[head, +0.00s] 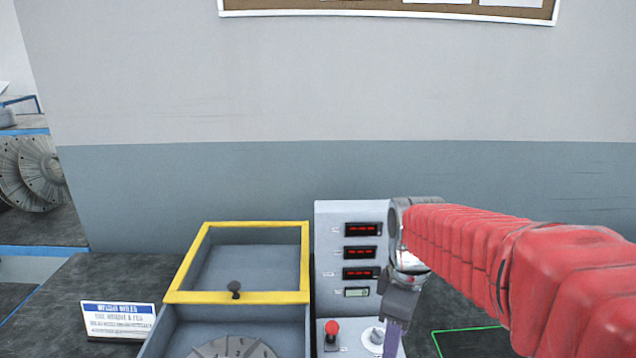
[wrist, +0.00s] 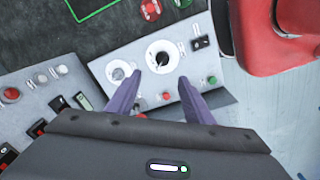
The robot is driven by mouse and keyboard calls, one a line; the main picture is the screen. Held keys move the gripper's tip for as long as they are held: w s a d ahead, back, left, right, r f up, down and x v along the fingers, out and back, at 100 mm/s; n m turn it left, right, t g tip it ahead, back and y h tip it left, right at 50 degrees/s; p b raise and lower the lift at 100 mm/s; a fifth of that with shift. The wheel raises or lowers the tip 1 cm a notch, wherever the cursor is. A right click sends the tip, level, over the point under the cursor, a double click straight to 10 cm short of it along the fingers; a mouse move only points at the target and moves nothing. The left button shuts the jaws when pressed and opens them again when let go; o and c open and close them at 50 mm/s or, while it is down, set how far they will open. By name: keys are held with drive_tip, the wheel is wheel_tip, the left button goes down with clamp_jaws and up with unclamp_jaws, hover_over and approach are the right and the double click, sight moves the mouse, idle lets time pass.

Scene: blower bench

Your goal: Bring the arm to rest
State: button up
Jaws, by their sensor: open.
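My gripper (head: 392,340) hangs pointing down in front of the grey control panel (head: 325,262), at the end of my red-sleeved arm. In the wrist view its two purple fingers are spread apart, with an empty gap (wrist: 163,82) between them over the lower panel face. A white dial with a black knob (wrist: 162,57) lies just beyond the fingertips, and a smaller dial (wrist: 118,72) is near the left finger. Whether the fingertips touch the panel cannot be told. In the head view the gripper covers part of the panel's right side.
A grey box with a raised yellow-framed lid (head: 236,297) stands left of the panel, a finned wheel (head: 235,348) inside. A sign (head: 118,321) stands further left. A red-topped lever (head: 331,328) rises from the panel. A green outline (head: 437,346) marks the bench at right.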

drive_tip(key=s+r+m+t, duration=0.4)
drive_tip(key=s+m+t, duration=0.1)
drive_tip(key=s+m, duration=0.7)
idle(0.3)
drive_tip(key=shift+c, duration=0.4)
idle(0.9)
